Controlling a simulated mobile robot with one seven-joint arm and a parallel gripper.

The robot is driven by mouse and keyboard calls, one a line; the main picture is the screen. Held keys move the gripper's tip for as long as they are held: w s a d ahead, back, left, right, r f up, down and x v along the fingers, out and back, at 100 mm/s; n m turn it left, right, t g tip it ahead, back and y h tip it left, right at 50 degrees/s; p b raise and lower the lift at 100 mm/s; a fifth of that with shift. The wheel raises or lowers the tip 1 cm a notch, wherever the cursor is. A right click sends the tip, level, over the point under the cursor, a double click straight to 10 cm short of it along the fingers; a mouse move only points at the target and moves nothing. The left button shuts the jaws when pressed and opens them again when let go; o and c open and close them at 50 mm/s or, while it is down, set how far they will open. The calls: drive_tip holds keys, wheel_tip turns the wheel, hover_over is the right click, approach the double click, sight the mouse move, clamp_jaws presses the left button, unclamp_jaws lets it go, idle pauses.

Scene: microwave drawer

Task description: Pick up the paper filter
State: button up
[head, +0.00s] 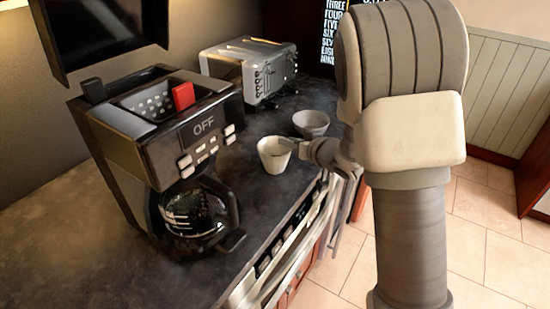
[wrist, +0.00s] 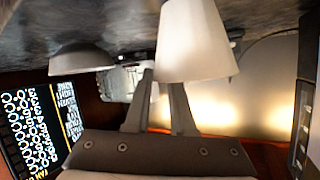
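In the wrist view, which is upside down, the filter (wrist: 194,40) is large. My gripper (wrist: 160,95) has its two fingers apart there. One finger shows beside the filter's left edge; the other's tip is hidden behind the filter's rim. I cannot tell whether that finger is inside the filter or whether either finger touches it.
A grey bowl (head: 311,123) stands just behind my gripper. The black coffee maker (head: 165,135) with its glass carafe (head: 192,213) is to the left. A silver toaster (head: 248,70) stands at the back. The counter's front edge runs below my gripper. The counter's front left is clear.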

clamp_jaws()
drive_tip(key=shift+r, duration=0.15)
